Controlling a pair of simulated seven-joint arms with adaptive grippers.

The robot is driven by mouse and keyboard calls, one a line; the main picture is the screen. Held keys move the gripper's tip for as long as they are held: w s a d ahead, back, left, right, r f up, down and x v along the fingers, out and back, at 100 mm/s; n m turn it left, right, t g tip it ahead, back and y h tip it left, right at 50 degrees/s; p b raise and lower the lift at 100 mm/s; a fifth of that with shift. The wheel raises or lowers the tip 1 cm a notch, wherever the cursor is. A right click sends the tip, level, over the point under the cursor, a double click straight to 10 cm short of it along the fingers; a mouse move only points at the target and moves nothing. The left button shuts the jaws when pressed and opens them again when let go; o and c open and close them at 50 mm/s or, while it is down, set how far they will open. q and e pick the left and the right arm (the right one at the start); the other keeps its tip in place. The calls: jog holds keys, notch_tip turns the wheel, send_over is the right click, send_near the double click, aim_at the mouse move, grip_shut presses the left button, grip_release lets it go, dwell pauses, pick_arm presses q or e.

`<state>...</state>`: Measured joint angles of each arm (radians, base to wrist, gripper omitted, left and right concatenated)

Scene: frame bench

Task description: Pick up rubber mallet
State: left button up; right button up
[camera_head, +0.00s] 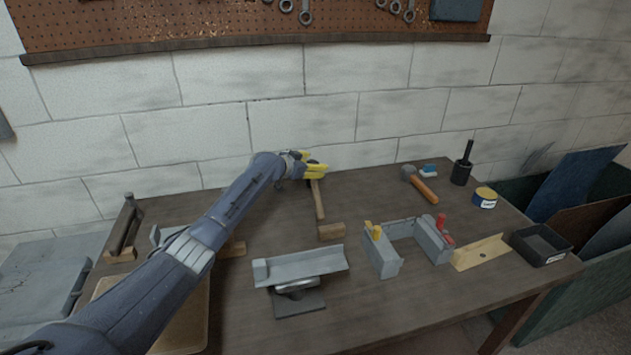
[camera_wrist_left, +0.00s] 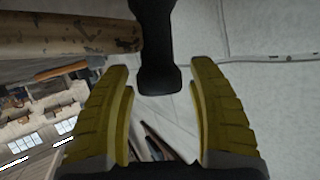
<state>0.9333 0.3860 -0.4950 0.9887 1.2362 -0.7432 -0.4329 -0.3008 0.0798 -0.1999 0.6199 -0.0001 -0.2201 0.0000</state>
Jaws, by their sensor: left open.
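My left gripper (camera_head: 317,163) is open at the back of the bench, at the dark head of a hammer-like tool with a long wooden handle (camera_head: 319,200). In the left wrist view the black head (camera_wrist_left: 156,50) lies between and beyond the open yellow fingertips (camera_wrist_left: 160,68), not gripped. Its wooden handle (camera_wrist_left: 60,36) runs off to the left. A second tool, an orange-handled hammer with a thick grey-brown head (camera_head: 421,185), lies farther right. I cannot tell surely which one is rubber. My right gripper is not in view.
A wooden block (camera_head: 331,231) lies by the handle's near end. A brick wall rises behind.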

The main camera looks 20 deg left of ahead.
pick_arm(q)
jog(key=shift+c, duration=0.5)
grip_shut()
jog(key=shift+r, duration=0.15)
notch_tip(320, 180, up, 19)
jog(key=shift+s+d+r+n+g, duration=0.55)
jog(key=shift+s+d+n, duration=0.7)
jog(key=shift+s, duration=2)
jog(key=shift+y, duration=0.3)
jog(key=f, duration=1.6)
jog(key=shift+d, duration=0.2)
